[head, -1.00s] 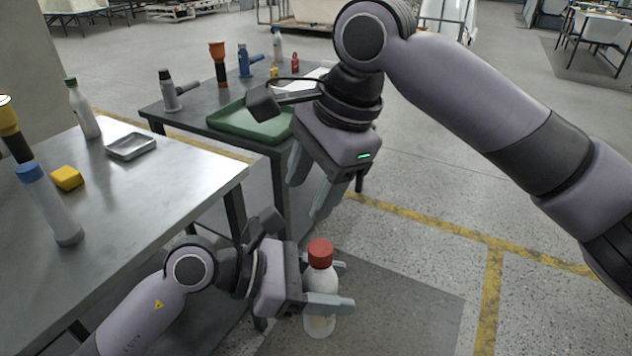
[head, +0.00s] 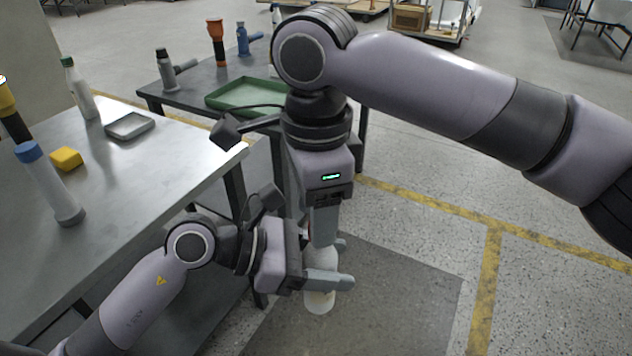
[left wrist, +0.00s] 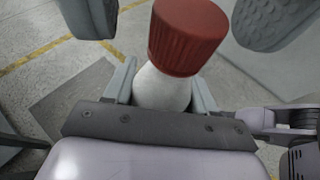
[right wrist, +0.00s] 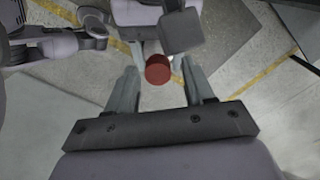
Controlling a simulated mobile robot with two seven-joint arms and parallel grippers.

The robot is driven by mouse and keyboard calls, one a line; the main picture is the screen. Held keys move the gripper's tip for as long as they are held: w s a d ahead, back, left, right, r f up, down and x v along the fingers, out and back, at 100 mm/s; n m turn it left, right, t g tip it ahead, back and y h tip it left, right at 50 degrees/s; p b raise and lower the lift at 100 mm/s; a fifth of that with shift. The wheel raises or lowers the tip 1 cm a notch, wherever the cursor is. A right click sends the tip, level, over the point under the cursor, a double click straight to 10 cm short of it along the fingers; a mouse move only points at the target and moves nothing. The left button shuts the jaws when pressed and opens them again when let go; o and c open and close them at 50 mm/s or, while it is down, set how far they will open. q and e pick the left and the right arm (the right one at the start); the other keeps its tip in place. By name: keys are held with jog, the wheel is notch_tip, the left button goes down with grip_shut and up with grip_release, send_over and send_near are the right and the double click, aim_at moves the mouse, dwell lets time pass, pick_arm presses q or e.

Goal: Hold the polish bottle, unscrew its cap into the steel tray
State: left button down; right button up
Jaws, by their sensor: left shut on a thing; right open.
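The polish bottle (head: 319,299) is white with a red cap (left wrist: 188,36). It is held upright off the table, and my left gripper (head: 336,264) is shut around its body. My right gripper (head: 322,238) points down from above and hides the cap in the head view. In the right wrist view the cap (right wrist: 158,69) lies between the open fingers. In the left wrist view those fingers stand on both sides of the cap with gaps. The shallow steel tray (head: 129,125) lies on the metal table at left and looks empty.
The metal table (head: 150,170) also bears a green-capped bottle (head: 80,90), a blue-capped bottle (head: 50,185) and a yellow block (head: 66,158). A darker table behind holds a green tray (head: 245,96) and tools. Open floor lies to the right.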

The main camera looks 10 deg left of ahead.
jog(key=shift+f, duration=0.5)
grip_shut()
